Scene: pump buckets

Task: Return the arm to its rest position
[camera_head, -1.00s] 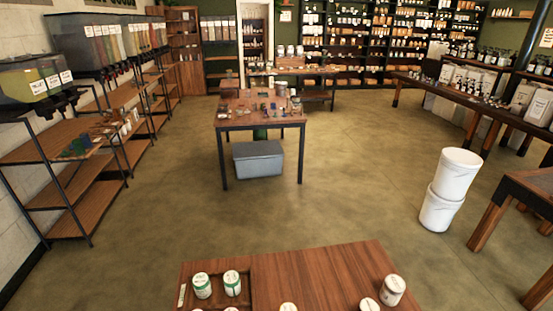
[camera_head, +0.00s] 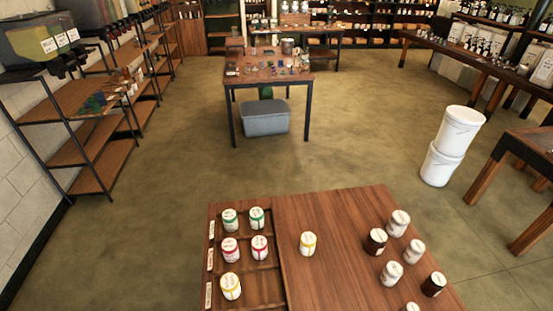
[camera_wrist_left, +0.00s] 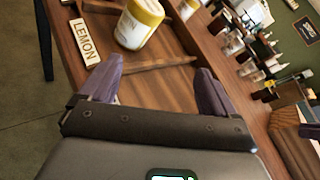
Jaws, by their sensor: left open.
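My left gripper (camera_wrist_left: 157,84) shows in the left wrist view. Its two purple fingers are wide apart with nothing between them. A white jar with a yellow band (camera_wrist_left: 138,24) stands beyond the fingertips, apart from them, next to a LEMON label (camera_wrist_left: 84,42). Neither arm shows in the head view, and my right gripper is in no view. In the head view, a divided wooden tray (camera_head: 272,285) holds two green-banded jars (camera_head: 230,219), two red-banded jars (camera_head: 230,249) and one yellow-banded jar (camera_head: 231,287).
Another yellow-banded jar (camera_head: 308,243) stands on the table (camera_head: 335,215), right of the tray. Several white jars (camera_head: 398,223) and dark jars (camera_head: 376,241) stand at the table's right. White buckets (camera_head: 440,166) are stacked on the floor beyond.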

